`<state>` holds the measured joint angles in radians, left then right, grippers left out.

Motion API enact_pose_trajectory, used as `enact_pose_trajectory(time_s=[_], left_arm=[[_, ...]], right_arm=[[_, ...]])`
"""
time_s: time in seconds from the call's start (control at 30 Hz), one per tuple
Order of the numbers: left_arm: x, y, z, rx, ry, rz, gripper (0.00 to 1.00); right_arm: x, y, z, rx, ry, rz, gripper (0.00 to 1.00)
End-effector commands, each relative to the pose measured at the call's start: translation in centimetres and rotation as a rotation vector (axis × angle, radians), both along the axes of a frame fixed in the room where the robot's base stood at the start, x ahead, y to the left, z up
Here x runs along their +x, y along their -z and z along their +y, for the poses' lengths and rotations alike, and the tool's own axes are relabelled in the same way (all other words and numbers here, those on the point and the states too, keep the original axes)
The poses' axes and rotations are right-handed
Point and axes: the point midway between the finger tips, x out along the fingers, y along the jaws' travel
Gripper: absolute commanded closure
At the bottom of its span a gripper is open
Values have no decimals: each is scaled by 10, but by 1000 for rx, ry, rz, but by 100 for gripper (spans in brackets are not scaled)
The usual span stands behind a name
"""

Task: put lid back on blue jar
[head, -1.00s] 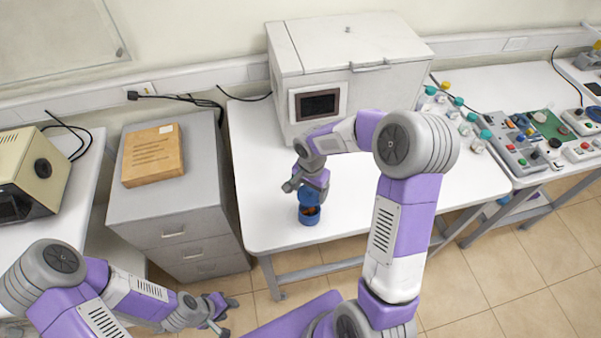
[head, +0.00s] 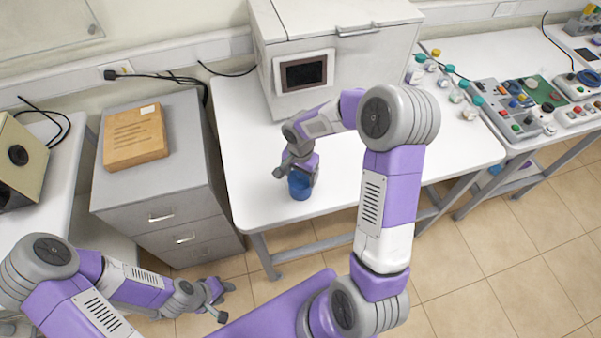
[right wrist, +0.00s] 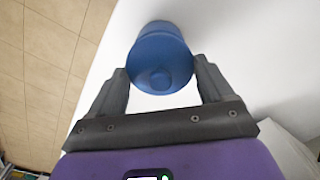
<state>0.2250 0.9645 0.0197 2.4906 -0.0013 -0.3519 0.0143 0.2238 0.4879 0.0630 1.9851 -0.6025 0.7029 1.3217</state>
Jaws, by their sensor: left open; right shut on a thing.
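The blue jar (head: 300,189) stands upright near the front edge of the white table. Its blue lid (right wrist: 160,74), with a round knob, shows between the fingers of my right gripper (right wrist: 162,88) in the right wrist view. The lid lines up with the jar's mouth; whether it is fully seated I cannot tell. In the head view my right gripper (head: 297,172) is at the top of the jar, shut on the lid, and partly hides it. My left gripper (head: 224,301) is open and empty, low in front of the grey cabinet, away from the table.
A large white box-like machine (head: 335,50) stands behind the jar. Several small bottles with teal caps (head: 447,76) and control boxes (head: 510,115) are to the right. A brown box (head: 135,138) lies on the grey cabinet (head: 165,185). The table around the jar is clear.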

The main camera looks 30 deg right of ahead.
Motion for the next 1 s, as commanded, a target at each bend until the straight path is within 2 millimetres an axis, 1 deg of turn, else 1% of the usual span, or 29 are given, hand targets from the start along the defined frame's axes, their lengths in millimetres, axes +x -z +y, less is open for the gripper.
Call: enact_pose_trajectory(time_s=[0.53,1.0], left_arm=[[0,0,0,0,0,0,57],[0,5,0,0,0,0,57]], right_arm=[[0,0,0,0,0,-1,47],[0,0,1,1,0,-1,47]])
